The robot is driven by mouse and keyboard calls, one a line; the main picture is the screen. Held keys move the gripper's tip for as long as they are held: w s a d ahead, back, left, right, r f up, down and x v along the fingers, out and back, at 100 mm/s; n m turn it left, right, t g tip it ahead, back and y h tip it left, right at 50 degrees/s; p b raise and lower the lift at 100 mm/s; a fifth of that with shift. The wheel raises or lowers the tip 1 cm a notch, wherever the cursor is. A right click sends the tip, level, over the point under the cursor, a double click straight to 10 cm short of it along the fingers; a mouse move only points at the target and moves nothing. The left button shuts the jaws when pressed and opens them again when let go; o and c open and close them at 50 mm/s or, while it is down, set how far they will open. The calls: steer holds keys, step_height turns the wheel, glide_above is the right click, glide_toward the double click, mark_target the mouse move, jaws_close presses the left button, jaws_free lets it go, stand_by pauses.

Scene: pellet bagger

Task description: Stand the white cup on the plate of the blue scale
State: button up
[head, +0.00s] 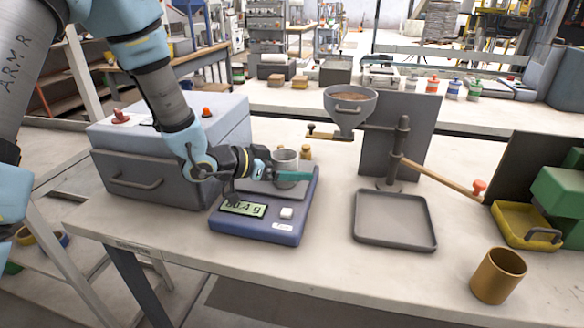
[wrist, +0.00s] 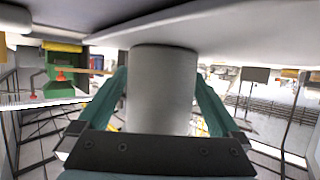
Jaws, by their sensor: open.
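The white cup (head: 285,157) stands upright on the grey plate (head: 258,187) of the blue scale (head: 256,229), toward the plate's far side. The scale's display (head: 243,208) is lit and shows a reading in grams. My gripper (head: 283,172) is open around the cup, with one teal finger on each side of it. In the wrist view the cup (wrist: 163,90) fills the space between the fingers, its base against a pale surface at the top. Whether either finger touches the cup is hard to tell. The near finger hides the cup's lower part in the head view.
A grey box (head: 150,185) with a handle stands left of the scale. A hopper (head: 349,105) on a post and a grey tray (head: 395,220) are to the right. A brass-coloured cup (head: 497,277) stands at the front right. A small brass weight (head: 305,152) is behind the scale.

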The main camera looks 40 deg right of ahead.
steer(key=b+v, duration=0.1)
steer(key=v, duration=0.6)
steer(key=shift+w+a, duration=0.1)
steer(key=shift+a, duration=0.05)
stand_by(0.3)
